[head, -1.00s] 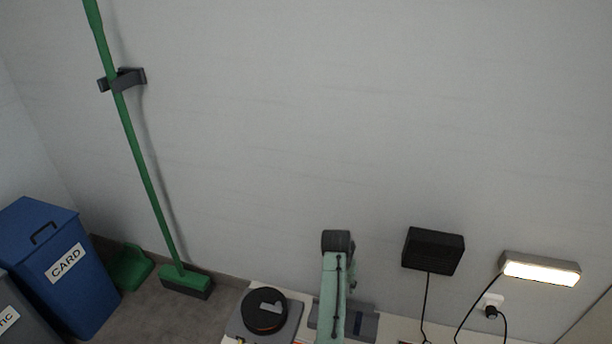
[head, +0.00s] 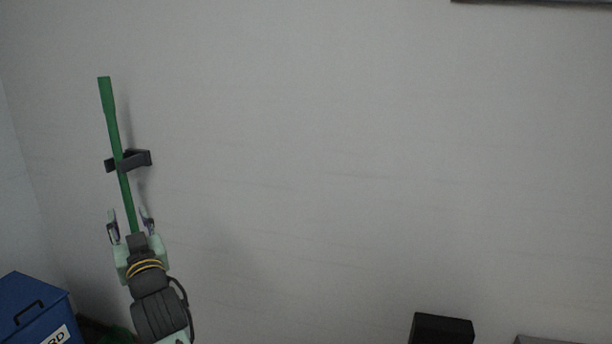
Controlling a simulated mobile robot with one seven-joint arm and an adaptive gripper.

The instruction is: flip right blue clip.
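No blue clip shows in the head view. My gripper (head: 131,222) is raised at the lower left, pointing up, with its two fingers spread apart. The green broom handle (head: 111,110) shows behind it and runs up between the fingers in the picture. I cannot tell how far the gripper is from the handle, but the fingers are not closed on it.
A dark wall bracket (head: 130,160) holds the broom handle above my gripper. A blue lidded bin (head: 30,305) stands at the lower left. A black box (head: 442,328) is on the wall at the bottom right. The wall between is bare.

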